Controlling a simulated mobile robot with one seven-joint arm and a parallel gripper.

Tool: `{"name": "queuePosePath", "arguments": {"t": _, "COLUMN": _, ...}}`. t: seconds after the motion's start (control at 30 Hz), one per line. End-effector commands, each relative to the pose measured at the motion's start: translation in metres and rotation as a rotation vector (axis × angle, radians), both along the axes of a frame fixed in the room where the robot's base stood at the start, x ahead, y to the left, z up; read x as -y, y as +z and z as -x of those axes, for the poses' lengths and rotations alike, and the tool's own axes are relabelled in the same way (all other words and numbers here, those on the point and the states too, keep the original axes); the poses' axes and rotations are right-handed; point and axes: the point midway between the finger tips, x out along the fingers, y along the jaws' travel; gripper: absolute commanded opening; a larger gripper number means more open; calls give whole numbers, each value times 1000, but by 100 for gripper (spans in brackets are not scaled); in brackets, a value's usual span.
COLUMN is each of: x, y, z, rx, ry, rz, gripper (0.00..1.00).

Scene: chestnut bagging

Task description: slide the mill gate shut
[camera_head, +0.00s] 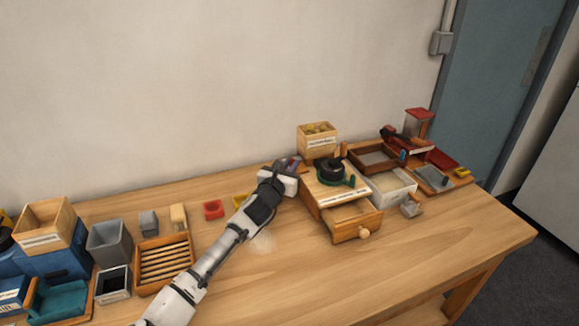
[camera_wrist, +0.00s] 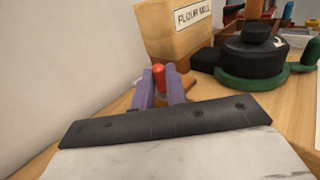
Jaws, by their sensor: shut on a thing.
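The mill is a wooden box (camera_head: 318,199) with a black and green round top (camera_head: 332,172) and a front drawer (camera_head: 357,222) that stands pulled out. A wooden hopper labelled FLOUR MILL (camera_wrist: 168,36) rises at its back; in the head view the hopper (camera_head: 317,143) holds yellowish contents. My gripper (camera_head: 290,165) is at the mill's left back edge. In the wrist view its purple fingers (camera_wrist: 160,90) are shut on a red knob (camera_wrist: 158,74), taken as the mill gate's handle, beside the hopper's foot. The gate plate is mostly hidden, so its position cannot be told.
Right of the mill stand a sieve box (camera_head: 375,157), a pale bin (camera_head: 391,188) and a red-topped device (camera_head: 418,122). Left are a slatted wooden tray (camera_head: 163,264), grey bins (camera_head: 109,242) and a red cup (camera_head: 213,209). The table's (camera_head: 300,279) front middle is clear.

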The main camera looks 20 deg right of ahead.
Motion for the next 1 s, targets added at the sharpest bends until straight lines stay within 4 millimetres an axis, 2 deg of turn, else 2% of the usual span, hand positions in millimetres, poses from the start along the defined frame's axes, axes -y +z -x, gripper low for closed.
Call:
{"name": "queuePosePath", "arguments": {"t": 0.2, "x": 26, "y": -2, "z": -1, "rx": 3, "ry": -2, "rz": -2, "gripper": 0}}
{"name": "queuePosePath", "arguments": {"t": 0.5, "x": 28, "y": 1, "z": 0, "rx": 1, "ry": -2, "rz": 1, "gripper": 0}}
{"name": "queuePosePath", "arguments": {"t": 0.53, "x": 29, "y": 1, "z": 0, "rx": 1, "ry": -2, "rz": 1, "gripper": 16}}
{"name": "queuePosePath", "arguments": {"t": 0.67, "x": 29, "y": 1, "z": 0, "rx": 1, "ry": -2, "rz": 1, "gripper": 33}}
{"name": "queuePosePath", "arguments": {"t": 1.0, "x": 26, "y": 0, "z": 0, "rx": 1, "ry": 0, "rz": 1, "gripper": 36}}
